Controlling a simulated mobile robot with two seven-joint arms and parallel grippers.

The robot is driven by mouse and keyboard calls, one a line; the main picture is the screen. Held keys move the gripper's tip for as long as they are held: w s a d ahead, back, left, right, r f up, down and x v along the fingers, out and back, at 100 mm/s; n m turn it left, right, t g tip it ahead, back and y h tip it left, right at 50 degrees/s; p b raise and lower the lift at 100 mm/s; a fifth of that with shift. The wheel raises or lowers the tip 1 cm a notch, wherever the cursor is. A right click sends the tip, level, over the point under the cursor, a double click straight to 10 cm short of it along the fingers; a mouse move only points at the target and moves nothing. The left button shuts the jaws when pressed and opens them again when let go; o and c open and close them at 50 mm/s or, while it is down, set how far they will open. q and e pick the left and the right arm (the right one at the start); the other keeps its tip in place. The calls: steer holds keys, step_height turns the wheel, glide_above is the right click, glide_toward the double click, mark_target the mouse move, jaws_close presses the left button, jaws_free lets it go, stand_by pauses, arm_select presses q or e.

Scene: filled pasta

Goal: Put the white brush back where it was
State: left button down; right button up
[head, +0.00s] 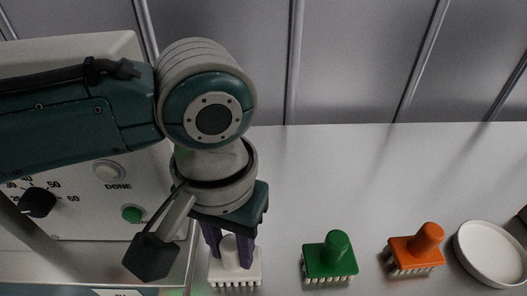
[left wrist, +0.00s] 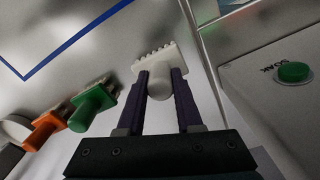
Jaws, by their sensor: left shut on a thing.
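My left gripper (head: 232,261) points down in the head view, with its two purple fingers shut on the handle of the white brush (head: 236,276). The brush is upright with its bristles downward; I cannot tell whether they touch the table. In the left wrist view, the fingers (left wrist: 160,76) close on both sides of the white brush's handle (left wrist: 159,88), and its base and bristles show beyond. My right gripper is not in view.
A green brush (head: 331,258) and an orange brush (head: 417,251) stand to the right on the light table. A white round dish (head: 490,252) is farther right. A control box (head: 75,215) with a dial and buttons stands left. A blue line (left wrist: 75,43) shows on the surface.

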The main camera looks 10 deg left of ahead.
arm_select(q)
steer(key=c, duration=0.6)
jaws_free()
steer(key=shift+f, duration=0.1)
step_height(320, 180, up, 12)
steer(key=p, duration=0.2)
steer(key=s+d+f+m+t+h, duration=0.1)
steer(key=s+d+f+h, duration=0.2)
steer(key=s+d, duration=0.15)
steer(key=s+a+t+y, duration=0.1)
steer(key=s+a, duration=0.1)
steer(key=a, duration=0.2)
steer(key=s+a+f+y, duration=0.1)
steer(key=s+a, duration=0.2)
steer(key=a, duration=0.2)
steer(key=s+a+t, duration=0.1)
steer(key=s+a, duration=0.1)
steer(key=a, duration=0.2)
steer(key=shift+s+a+f+t+y, duration=0.25)
steer(key=shift+s+a+t+y, duration=0.05)
steer(key=shift+a+y, duration=0.1)
